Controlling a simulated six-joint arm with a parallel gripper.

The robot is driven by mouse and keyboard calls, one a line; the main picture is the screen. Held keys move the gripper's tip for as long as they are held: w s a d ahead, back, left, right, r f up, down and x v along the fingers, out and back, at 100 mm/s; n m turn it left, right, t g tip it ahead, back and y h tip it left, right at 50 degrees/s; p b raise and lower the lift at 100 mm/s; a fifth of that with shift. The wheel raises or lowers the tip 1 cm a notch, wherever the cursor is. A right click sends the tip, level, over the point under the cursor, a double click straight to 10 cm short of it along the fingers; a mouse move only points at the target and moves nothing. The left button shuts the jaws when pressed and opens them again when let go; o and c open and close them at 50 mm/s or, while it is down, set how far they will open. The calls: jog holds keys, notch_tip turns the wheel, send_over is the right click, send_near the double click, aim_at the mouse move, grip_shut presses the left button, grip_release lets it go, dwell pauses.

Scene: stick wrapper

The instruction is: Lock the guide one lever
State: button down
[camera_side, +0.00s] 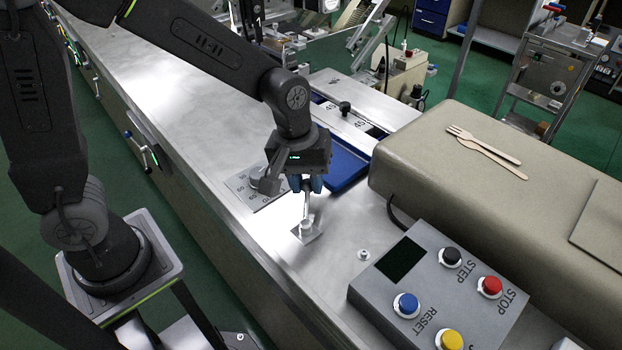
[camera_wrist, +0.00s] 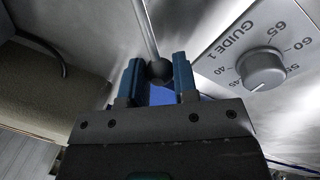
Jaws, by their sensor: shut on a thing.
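The guide one lever is a thin metal rod (camera_wrist: 148,30) with a dark ball knob (camera_wrist: 159,71), seen in the wrist view. In the side view the lever (camera_side: 306,208) rises from a small square plate (camera_side: 307,233) on the steel table. My gripper (camera_wrist: 159,82) has its two blue fingers on either side of the ball knob, shut on it. In the side view my gripper (camera_side: 306,186) points down over the lever, and its fingers hide the knob.
A dial (camera_wrist: 262,69) on a plate marked GUIDE 1 is beside the lever. A button box (camera_side: 440,290) and a beige cover (camera_side: 480,165) with wooden cutlery stand to the right. A blue tray (camera_side: 345,170) lies behind my gripper. The steel surface at front left is clear.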

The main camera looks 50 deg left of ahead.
jog(key=c, duration=0.9)
grip_release()
jog(key=r, duration=0.4)
jog(key=s+a+r, duration=0.1)
jog(key=r, duration=0.4)
jog(key=a+r, duration=0.1)
jog(key=r, duration=0.3)
jog(key=shift+s+r, duration=0.2)
jog(key=shift+r, duration=0.1)
jog(key=s+a+m+t, duration=0.1)
jog(key=s+a+m, duration=0.1)
jog(key=s, duration=0.1)
jog(key=s+a+m+t+y, duration=0.1)
jog(key=s+a+m+t, duration=0.1)
jog(key=s+m, duration=0.1)
jog(key=s+a+f+m+t, duration=0.1)
jog(key=s+a+m, duration=0.1)
jog(key=s, duration=0.3)
jog(key=shift+s+a+f+t, duration=0.1)
jog(key=shift+s+a+t, duration=0.2)
jog(key=shift+a, duration=0.3)
